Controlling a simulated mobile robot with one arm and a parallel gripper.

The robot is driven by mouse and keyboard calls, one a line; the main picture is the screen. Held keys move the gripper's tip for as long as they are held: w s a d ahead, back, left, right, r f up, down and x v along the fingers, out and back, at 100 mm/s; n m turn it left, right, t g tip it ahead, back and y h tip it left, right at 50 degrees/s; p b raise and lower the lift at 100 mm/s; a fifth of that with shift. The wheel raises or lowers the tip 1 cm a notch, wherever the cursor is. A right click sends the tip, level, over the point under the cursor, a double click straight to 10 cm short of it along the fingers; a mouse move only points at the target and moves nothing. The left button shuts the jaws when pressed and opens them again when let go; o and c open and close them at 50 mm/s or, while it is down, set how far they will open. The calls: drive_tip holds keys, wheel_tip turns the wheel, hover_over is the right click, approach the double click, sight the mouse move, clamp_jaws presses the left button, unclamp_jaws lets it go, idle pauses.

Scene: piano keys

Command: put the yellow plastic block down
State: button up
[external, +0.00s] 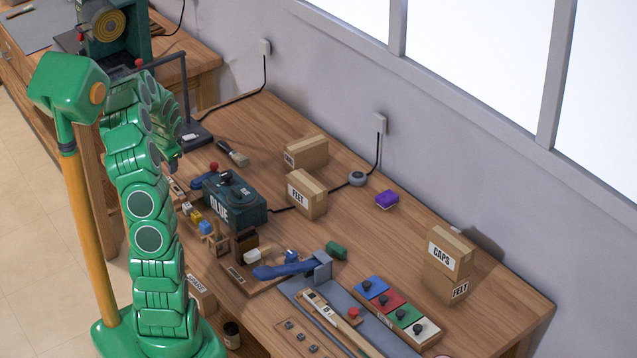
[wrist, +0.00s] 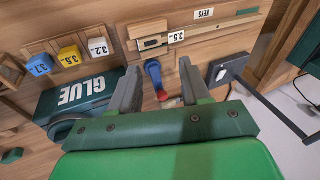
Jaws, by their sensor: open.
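In the external view the yellow block (external: 196,216) is on the bench, left of the GLUE box. My gripper (wrist: 160,72) is open, its two fingers apart, with no block between them. It is to the right of the yellow block in the wrist view and does not touch it. A blue lever with a red knob (wrist: 154,76) shows between the fingers, below them. In the external view my arm mostly hides the gripper.
The dark GLUE box (wrist: 85,98) stands close to the blocks. A wooden piece with a slot (wrist: 151,43), marked 3.5, lies beyond the fingers. A black stand (wrist: 229,68) is at the right. Cardboard boxes (external: 306,195) and colored plates (external: 388,303) stand farther along the bench.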

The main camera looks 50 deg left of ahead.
sight(196, 214)
drive_tip(key=w+d+g+h, duration=0.2)
drive_tip(key=d+h, duration=0.2)
drive_tip(key=d, duration=0.7)
drive_tip(key=shift+m, duration=0.4)
drive_tip(key=shift+d+f, duration=0.15)
drive_tip(key=shift+f, duration=6.3)
clamp_jaws()
drive_tip(key=shift+r, duration=0.1)
